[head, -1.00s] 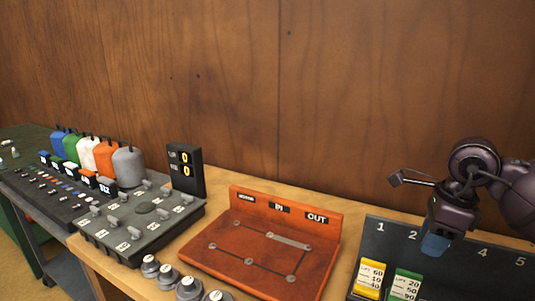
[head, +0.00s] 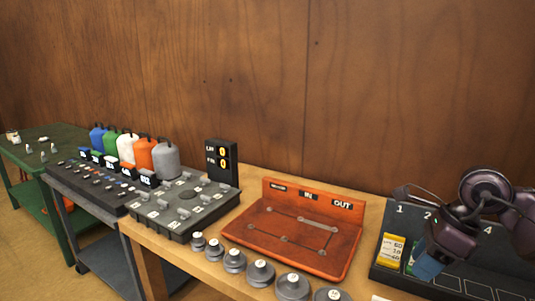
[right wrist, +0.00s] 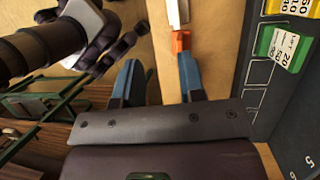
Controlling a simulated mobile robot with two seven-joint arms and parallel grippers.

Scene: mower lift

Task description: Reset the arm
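My right gripper (head: 430,264) has blue fingertips and points down over the front of the dark card rack (head: 462,275) at the right of the head view. In the right wrist view its two blue fingers (right wrist: 157,75) stand apart with nothing seen held between them. Beyond the fingers are the wooden table edge and the floor. A yellow card (head: 393,250) and a green card (right wrist: 282,48) stand in the rack beside the gripper. The gripper partly hides the green card in the head view.
A red-orange board (head: 262,232) marked IN and OUT stands left of the rack. Several grey weights (head: 260,272) line the table's front. A dark switch panel (head: 180,212), coloured canisters (head: 126,147) and a display (head: 222,160) lie further left. An orange-ended object (right wrist: 180,41) lies near one finger.

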